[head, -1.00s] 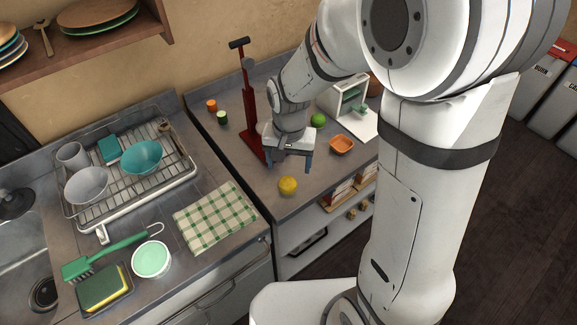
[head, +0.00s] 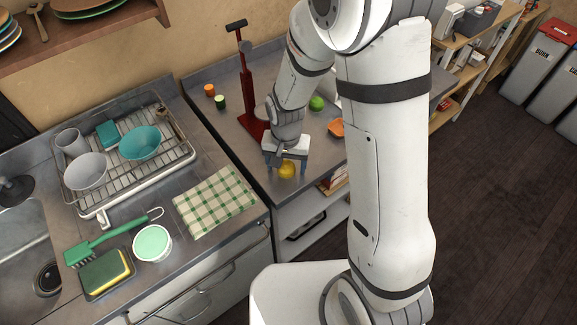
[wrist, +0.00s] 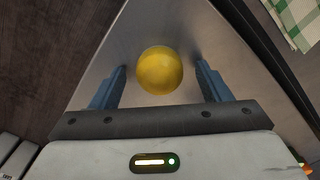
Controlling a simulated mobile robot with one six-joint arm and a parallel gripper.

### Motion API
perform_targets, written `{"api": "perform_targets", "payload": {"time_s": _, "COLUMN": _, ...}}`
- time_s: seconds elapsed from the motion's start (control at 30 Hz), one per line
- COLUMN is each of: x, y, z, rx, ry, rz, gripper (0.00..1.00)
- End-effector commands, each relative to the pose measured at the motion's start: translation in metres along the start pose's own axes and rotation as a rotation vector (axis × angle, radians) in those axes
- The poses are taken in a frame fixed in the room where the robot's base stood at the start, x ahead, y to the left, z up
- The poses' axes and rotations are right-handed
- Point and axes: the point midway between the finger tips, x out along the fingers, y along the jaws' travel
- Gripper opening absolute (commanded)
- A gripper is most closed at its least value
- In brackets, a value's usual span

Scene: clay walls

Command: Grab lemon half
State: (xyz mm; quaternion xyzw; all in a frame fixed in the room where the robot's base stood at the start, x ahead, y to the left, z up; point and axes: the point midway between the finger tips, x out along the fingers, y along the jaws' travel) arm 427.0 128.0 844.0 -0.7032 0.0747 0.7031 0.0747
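The yellow lemon half (head: 287,171) sits on the grey counter near its front edge. In the wrist view the lemon half (wrist: 160,70) is round and yellow, and I cannot see a cut face. My gripper (head: 287,163) is right over it, pointing down. In the wrist view my gripper (wrist: 160,82) has its two blue fingers wide apart, one on each side of the lemon half, with gaps on both sides. It holds nothing.
A red press (head: 248,95) stands behind my gripper. A checked cloth (head: 214,201) lies at left. Orange (head: 209,89) and green (head: 220,102) items stand at the back left.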

Motion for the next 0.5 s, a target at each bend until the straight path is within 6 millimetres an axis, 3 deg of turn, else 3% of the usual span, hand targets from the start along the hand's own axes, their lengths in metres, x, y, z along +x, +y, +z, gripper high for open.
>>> {"api": "perform_targets", "payload": {"time_s": 0.5, "x": -0.0004, "y": -0.0005, "z": 0.0002, "rx": -0.001, "ry": 0.0, "rz": 0.0, "gripper": 0.28}}
